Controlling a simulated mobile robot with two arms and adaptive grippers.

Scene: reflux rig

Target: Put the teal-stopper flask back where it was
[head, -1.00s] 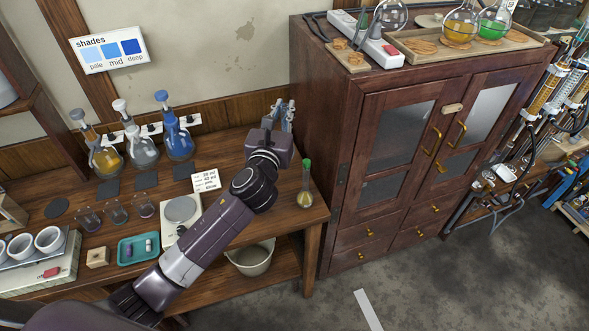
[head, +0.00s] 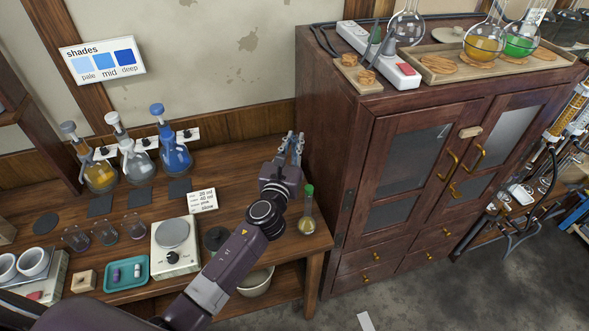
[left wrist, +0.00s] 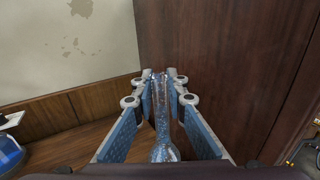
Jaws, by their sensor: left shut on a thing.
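My left gripper (head: 291,146) is at the back right of the bench, close to the cabinet's left side. In the left wrist view its fingers (left wrist: 162,88) are shut on the neck of a clear glass flask (left wrist: 163,128). The flask's rounded body shows below the neck at the lower edge of that view. I cannot make out a teal stopper on it. In the head view the gripper and arm mostly hide this flask. A different slim flask with a green stopper (head: 307,211) and yellowish liquid stands upright at the bench's right end. My right gripper is not in view.
Yellow, clear and blue stoppered flasks (head: 173,145) stand along the back of the bench (head: 60,200). A balance (head: 175,245), a dark round pad (head: 215,239) and a teal tray (head: 126,273) are left of my arm. The tall cabinet (head: 330,140) blocks the right.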

